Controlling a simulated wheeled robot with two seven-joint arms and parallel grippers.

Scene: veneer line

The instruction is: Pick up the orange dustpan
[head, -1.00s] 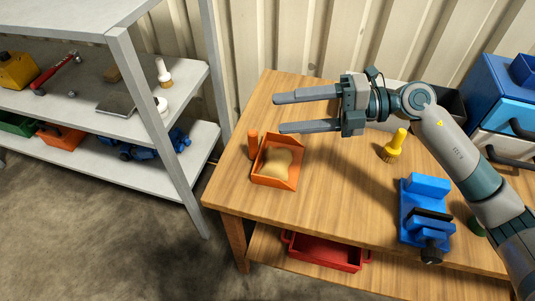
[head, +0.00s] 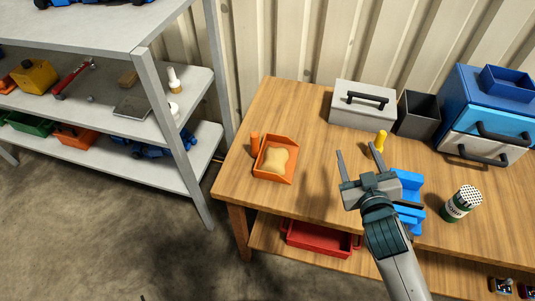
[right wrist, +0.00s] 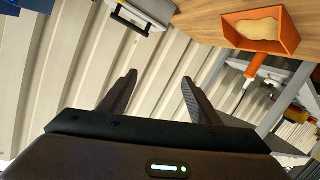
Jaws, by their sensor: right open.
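The orange dustpan (head: 291,169) lies on the left part of the wooden table, with a tan heap (head: 276,160) in its pan. Its orange handle (head: 254,145) is at its left side. The dustpan also shows at the upper right of the right wrist view (right wrist: 287,33), with its handle (right wrist: 256,64) below it. My right gripper (head: 358,155) is open and empty, above the table to the right of the dustpan and apart from it. My left gripper is not in view.
A yellow-handled brush (head: 381,137) and blue vise (head: 412,187) are close to my right gripper. A grey toolbox (head: 350,117), dark bin (head: 417,119), blue drawer unit (head: 480,110) and green shaker (head: 461,203) stand farther right. Grey shelving (head: 150,78) stands left. A red tray (head: 318,241) sits below.

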